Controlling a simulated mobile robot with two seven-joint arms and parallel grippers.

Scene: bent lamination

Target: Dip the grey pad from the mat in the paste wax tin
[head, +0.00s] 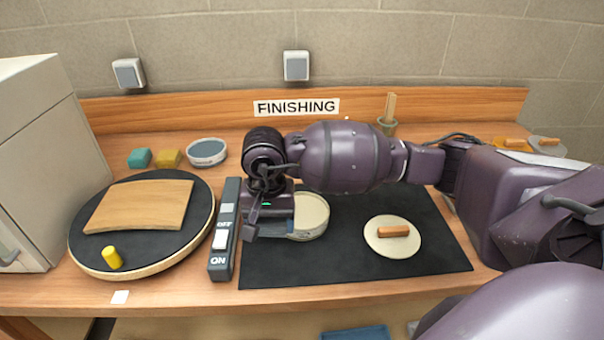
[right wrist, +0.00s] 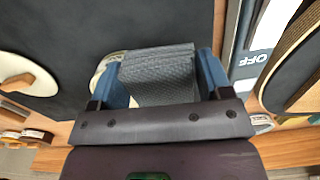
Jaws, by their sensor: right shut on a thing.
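My right gripper (head: 272,230) is pointed down over the left part of the black mat (head: 350,268). In the right wrist view its blue fingers are shut on the grey pad (right wrist: 160,75), a textured dark grey block. The round cream tin (head: 313,216), apparently the paste wax tin, stands on the mat just right of the gripper, partly hidden by it. In the right wrist view the tin's pale edge (right wrist: 103,70) shows beside and behind the pad. I cannot tell whether the pad touches the wax. My left gripper is not in view.
A grey ON/OFF switch bar (head: 220,255) stands close left of the gripper. Further left is a round black turntable (head: 140,262) with a bent wooden board (head: 140,205) and yellow peg (head: 112,258). A cream disc with a wooden handle (head: 393,246) lies on the mat's right.

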